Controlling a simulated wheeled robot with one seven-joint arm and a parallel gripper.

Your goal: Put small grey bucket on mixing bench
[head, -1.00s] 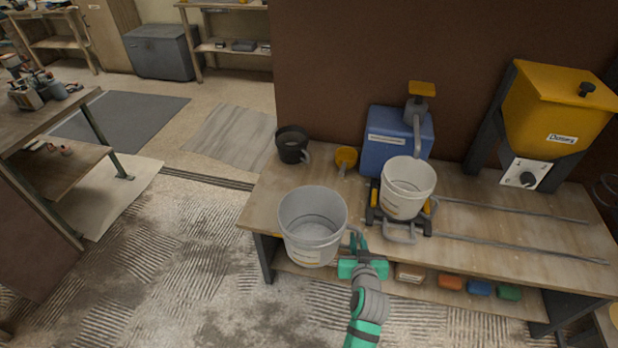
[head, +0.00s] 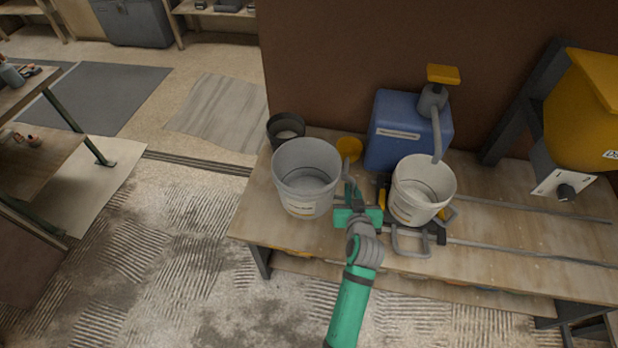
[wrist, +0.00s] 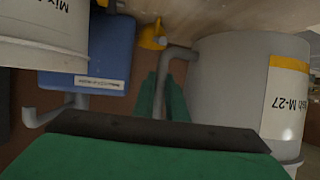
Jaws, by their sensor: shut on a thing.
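The small grey bucket (head: 306,178) is over the left end of the mixing bench (head: 510,225), upright and apparently empty. My gripper (head: 353,196) is to its right, shut on its side handle. In the wrist view the fingers (wrist: 162,98) close on the handle, and the bucket (wrist: 235,85) shows upside down with a yellow-striped label ending in M-27. I cannot tell whether its base touches the bench top.
A white bucket (head: 421,187) stands on a metal frame close right of my gripper. Behind are a blue canister (head: 395,145) with a pump, a yellow scoop (head: 349,148) and a black pot (head: 285,131). A yellow hopper (head: 585,110) is at right.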

